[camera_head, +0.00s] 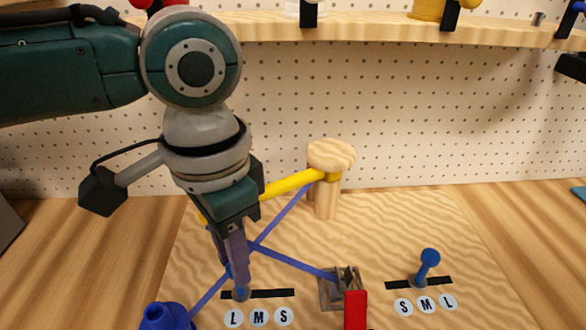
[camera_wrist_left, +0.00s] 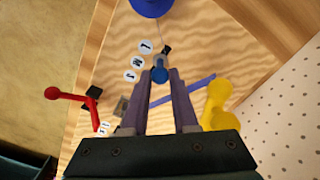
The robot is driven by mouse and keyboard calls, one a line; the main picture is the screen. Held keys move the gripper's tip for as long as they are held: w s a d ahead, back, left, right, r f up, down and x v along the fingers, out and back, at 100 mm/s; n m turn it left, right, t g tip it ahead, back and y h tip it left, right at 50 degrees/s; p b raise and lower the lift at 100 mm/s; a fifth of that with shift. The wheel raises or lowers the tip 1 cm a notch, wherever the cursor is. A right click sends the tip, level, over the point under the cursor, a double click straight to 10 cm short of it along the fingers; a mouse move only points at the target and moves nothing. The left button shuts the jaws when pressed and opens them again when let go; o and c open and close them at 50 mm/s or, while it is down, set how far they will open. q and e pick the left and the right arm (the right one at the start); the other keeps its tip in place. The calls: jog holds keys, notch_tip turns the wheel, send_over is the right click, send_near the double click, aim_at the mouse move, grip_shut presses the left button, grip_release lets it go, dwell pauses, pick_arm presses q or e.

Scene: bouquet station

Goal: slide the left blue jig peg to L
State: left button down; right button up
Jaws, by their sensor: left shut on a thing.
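The left blue jig peg (camera_head: 241,293) stands in the left black slot (camera_head: 270,293), near its L end. The L label (camera_head: 234,318) lies just in front of it, with M and S to the right. My left gripper (camera_head: 238,278) reaches down from above and is shut on the peg, partly hiding it. In the left wrist view the peg's round blue head (camera_wrist_left: 160,75) shows between the fingertips. My right gripper cannot be made out.
A second blue peg (camera_head: 429,258) stands in the right slot. Crossed blue bars (camera_head: 290,262), a yellow bar (camera_head: 292,183), a wooden post (camera_head: 326,198), a red lever (camera_head: 355,310) and a dark blue knob (camera_head: 165,317) stand nearby. A shelf (camera_head: 370,27) runs behind.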

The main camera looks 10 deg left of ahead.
aim_at(232, 293)
pick_arm(q)
jog(key=shift+s+a+r, duration=0.15)
jog(key=shift+a, duration=0.35)
pick_arm(e)
jog(key=shift+d+r, duration=0.1)
jog(key=shift+r, duration=0.35)
pick_arm(q)
jog(key=c, duration=0.7)
grip_release()
jog(key=shift+a, duration=0.1)
notch_tip(232, 293, up, 10)
jog(key=shift+f+p, duration=0.15)
jog(key=shift+p, duration=0.2)
pick_arm(e)
jog(key=shift+r, duration=0.3)
